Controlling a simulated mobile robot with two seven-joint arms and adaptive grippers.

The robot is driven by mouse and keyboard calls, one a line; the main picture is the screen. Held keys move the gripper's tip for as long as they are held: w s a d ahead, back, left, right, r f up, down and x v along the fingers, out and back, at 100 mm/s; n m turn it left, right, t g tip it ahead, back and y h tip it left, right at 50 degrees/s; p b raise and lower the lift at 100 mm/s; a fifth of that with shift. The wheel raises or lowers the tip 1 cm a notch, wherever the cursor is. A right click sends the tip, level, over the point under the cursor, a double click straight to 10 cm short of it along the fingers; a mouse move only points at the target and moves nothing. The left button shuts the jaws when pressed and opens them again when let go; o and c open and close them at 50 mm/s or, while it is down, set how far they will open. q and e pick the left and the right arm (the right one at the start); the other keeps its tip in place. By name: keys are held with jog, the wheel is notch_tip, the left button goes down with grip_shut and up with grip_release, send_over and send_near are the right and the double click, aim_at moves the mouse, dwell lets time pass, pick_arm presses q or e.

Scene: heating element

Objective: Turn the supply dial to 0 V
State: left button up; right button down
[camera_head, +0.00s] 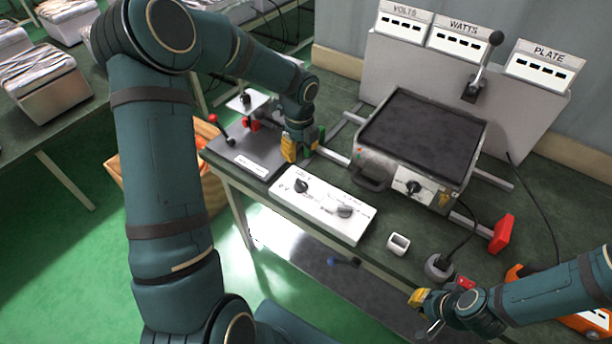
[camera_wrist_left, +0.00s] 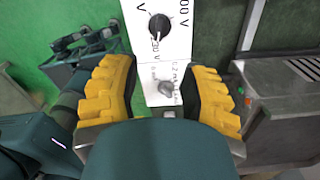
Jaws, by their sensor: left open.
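A white panel (camera_head: 322,207) with two dials lies on the bench. Its black dial (camera_head: 301,185) is at the left, and a greyish dial (camera_head: 345,211) is at the right. In the left wrist view, the black dial (camera_wrist_left: 159,28) has volt markings around it, but its exact setting is unclear. The grey dial (camera_wrist_left: 166,88) shows between the fingers. My left gripper (camera_head: 302,146) is open and empty, pointing down, with its yellow fingers (camera_wrist_left: 163,98) apart and touching no dial. My right gripper (camera_head: 428,306) is low at the bench's right front; its opening is not clear.
A dark-topped heater box (camera_head: 424,135) with a front knob stands behind the panel. A grey base (camera_head: 245,153) with a red-tipped lever is to the left. VOLTS, WATTS and PLATE displays (camera_head: 458,38) stand behind.

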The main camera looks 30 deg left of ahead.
aim_at(301, 183)
pick_arm(q)
notch_tip(301, 183, down, 14)
jog(key=shift+r+b, duration=0.15)
jog(key=shift+b, duration=0.5)
jog(key=shift+o, duration=0.2)
grip_shut()
